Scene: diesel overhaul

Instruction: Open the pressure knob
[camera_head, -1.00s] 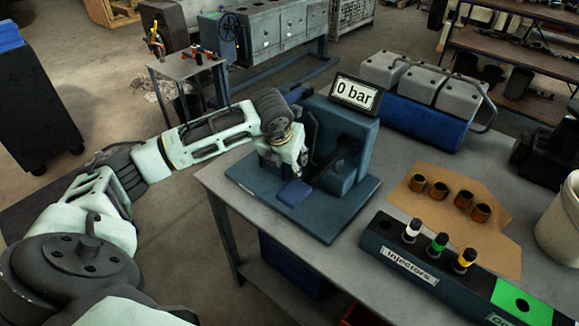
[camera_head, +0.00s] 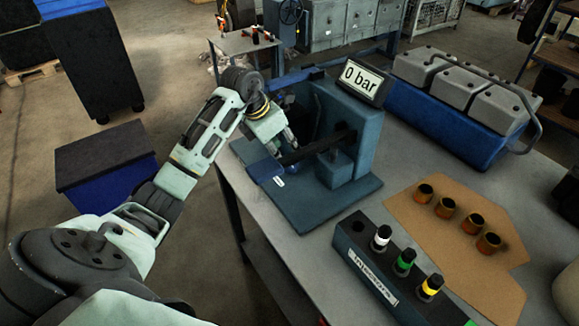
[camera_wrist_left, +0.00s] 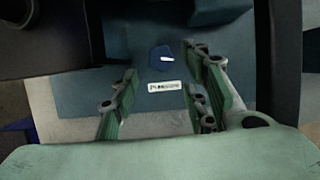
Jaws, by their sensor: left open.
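A small blue part with a white mark, which looks like the pressure knob (camera_wrist_left: 164,58), shows low on the stand in the left wrist view. A white label (camera_wrist_left: 164,86) lies in front of it. My left gripper (camera_head: 286,143) is at the stand's left side, above its base plate. In the wrist view its green-padded fingers (camera_wrist_left: 160,68) are apart, with the knob-like part between them in the picture and nothing gripped. Contact cannot be told.
A dark bar (camera_head: 318,147) sticks out from the stand close to my left gripper. An injector rack (camera_head: 362,255) with white, green and yellow-topped injectors stands in front. Cardboard (camera_head: 430,225) with several copper-coloured sleeves lies right. A blue-grey engine part (camera_head: 450,115) stands behind.

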